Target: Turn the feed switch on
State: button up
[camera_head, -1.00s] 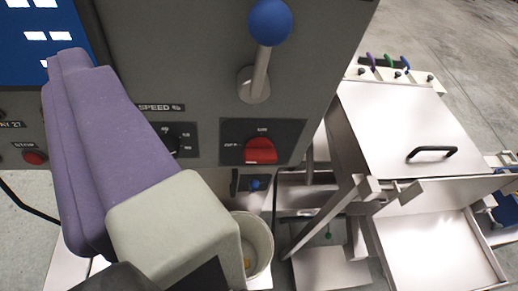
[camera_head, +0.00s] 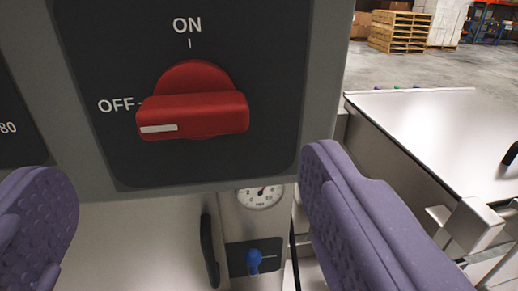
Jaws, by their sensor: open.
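The feed switch (camera_head: 195,115) is a red rotary knob on a black plate (camera_head: 255,60) set in a grey panel. The plate is marked ON above the knob and OFF at its left. The knob's bar lies about level, with its white mark at the left end, by OFF. My gripper (camera_head: 190,200) shows as two purple padded fingers at the lower left and lower right. They are wide apart with nothing between them. The knob appears between and above them; the gap in depth is hard to tell.
Below the panel are a round gauge (camera_head: 260,196), a blue valve handle (camera_head: 254,261) and a black bar handle (camera_head: 209,250). A pale metal lid (camera_head: 440,130) stands at the right. Wooden pallets (camera_head: 399,32) stand far back on open floor.

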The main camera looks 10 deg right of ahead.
aim_at(194, 124)
jog(key=w, duration=0.6)
jog(key=shift+w, duration=0.25)
jog(key=c, duration=1.1)
jog(key=shift+o, duration=0.2)
jog(key=shift+b, duration=0.3)
